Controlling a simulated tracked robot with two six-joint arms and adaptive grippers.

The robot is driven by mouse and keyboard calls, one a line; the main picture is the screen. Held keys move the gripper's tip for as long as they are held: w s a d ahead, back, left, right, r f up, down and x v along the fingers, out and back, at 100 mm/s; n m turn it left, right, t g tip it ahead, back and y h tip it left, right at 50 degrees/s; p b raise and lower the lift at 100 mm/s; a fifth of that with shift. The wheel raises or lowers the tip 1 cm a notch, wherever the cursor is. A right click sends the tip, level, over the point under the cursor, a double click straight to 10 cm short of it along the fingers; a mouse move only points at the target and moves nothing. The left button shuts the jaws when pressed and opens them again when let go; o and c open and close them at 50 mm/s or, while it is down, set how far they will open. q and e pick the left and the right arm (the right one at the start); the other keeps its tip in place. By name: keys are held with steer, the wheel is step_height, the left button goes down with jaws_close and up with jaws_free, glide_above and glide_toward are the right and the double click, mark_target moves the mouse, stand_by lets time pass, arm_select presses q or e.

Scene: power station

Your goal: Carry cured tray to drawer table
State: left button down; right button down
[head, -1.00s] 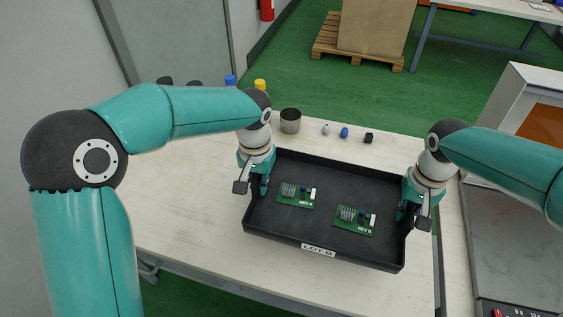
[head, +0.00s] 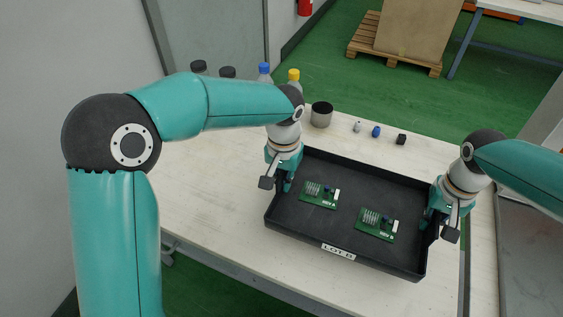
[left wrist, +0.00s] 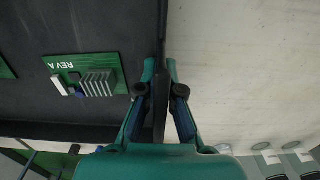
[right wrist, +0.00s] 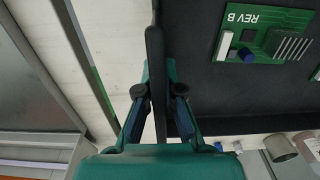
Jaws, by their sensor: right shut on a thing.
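The black tray (head: 300,240) with a lot label on its front wall is at the right part of the pale table. Two green circuit boards lie in it, REV A (head: 320,195) on the left and REV B (head: 377,224) on the right. My left gripper (head: 279,186) is shut on the tray's left wall, with one finger on each side in the left wrist view (left wrist: 160,90). My right gripper (head: 438,218) is shut on the right wall, also seen in the right wrist view (right wrist: 158,92). I cannot tell whether the tray touches the table.
On the table (head: 215,195) behind the tray stand a dark cup (head: 321,115) and several small items (head: 376,131). Bottles (head: 264,73) stand at the back left. The table's left part is clear. A grey machine (head: 520,240) is at the right. A pallet with a box (head: 405,40) stands behind.

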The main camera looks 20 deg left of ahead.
mark_target(284, 193)
arm_select(q)
steer(key=shift+d+f, duration=0.15)
arm_select(e)
steer(key=shift+a+f, duration=0.15)
steer(key=shift+f, duration=0.05)
